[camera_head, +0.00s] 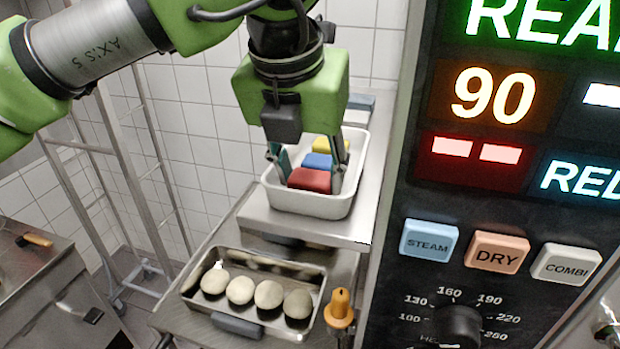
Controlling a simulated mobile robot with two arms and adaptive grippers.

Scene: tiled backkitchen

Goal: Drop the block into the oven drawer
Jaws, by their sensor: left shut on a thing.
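My left gripper (311,172) reaches down from above into a white tray (312,205). It is shut on a red block (309,181), with one finger on each side. The red block is inside the tray's outline; I cannot tell whether it touches the bottom. A blue block (318,161) and a yellow block (328,146) lie behind it, partly hidden by the gripper. The oven's dark panel (440,190) fills the right side, with lit text showing 90 and part of a word starting RED. I cannot tell which part is the oven drawer. My right gripper is not in view.
The white tray stands on a steel shelf (300,230). Below and in front is a steel pan (205,310) holding several pale round pieces (240,290). An orange knob-like piece (340,305) stands beside it. A metal rack (140,170) and a steel counter (35,285) are at left.

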